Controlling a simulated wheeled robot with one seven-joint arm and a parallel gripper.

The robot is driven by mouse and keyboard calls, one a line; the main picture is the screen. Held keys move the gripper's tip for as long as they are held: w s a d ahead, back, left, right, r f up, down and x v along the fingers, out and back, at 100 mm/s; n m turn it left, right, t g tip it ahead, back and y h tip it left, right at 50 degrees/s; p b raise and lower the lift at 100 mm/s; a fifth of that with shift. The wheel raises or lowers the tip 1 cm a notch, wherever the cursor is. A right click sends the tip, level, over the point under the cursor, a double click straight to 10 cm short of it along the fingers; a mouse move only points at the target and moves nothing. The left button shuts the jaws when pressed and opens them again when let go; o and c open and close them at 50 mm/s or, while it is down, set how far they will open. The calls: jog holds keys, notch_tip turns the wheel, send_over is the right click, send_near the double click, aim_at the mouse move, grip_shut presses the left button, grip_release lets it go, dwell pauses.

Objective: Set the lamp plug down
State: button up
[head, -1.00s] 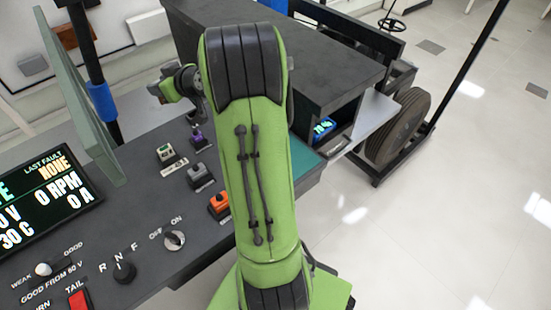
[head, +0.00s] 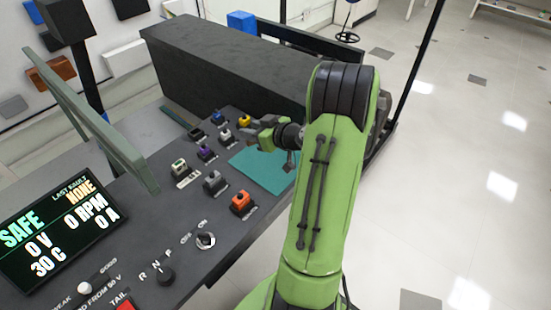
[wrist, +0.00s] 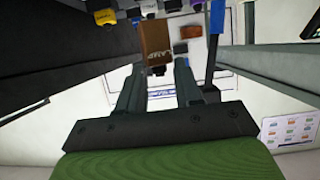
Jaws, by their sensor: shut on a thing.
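The lamp plug (wrist: 155,45) is a brown block whose LAMP label reads upside down in the wrist view. It sits between the two fingers of my gripper (wrist: 157,75), which is shut on it. In the head view my gripper (head: 254,130) is at the far edge of a teal mat (head: 280,178) on the dark console, beside the yellow plug (head: 244,121). The plug itself cannot be made out there, and I cannot tell its height above the console.
Orange (head: 242,202), grey (head: 214,182) and purple (head: 206,153) plugs stand in sockets left of the mat, with several others near them. A large dark box (head: 220,70) stands behind. A green-grey bar (head: 100,125) rises at left. The mat's visible part is bare.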

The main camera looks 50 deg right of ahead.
notch_tip(320, 180, down, 8)
jog(key=shift+r+b, duration=0.1)
jog(key=shift+b, duration=0.7)
jog(key=shift+f, duration=0.2)
jog(key=o, duration=1)
jog(key=shift+o, duration=0.2)
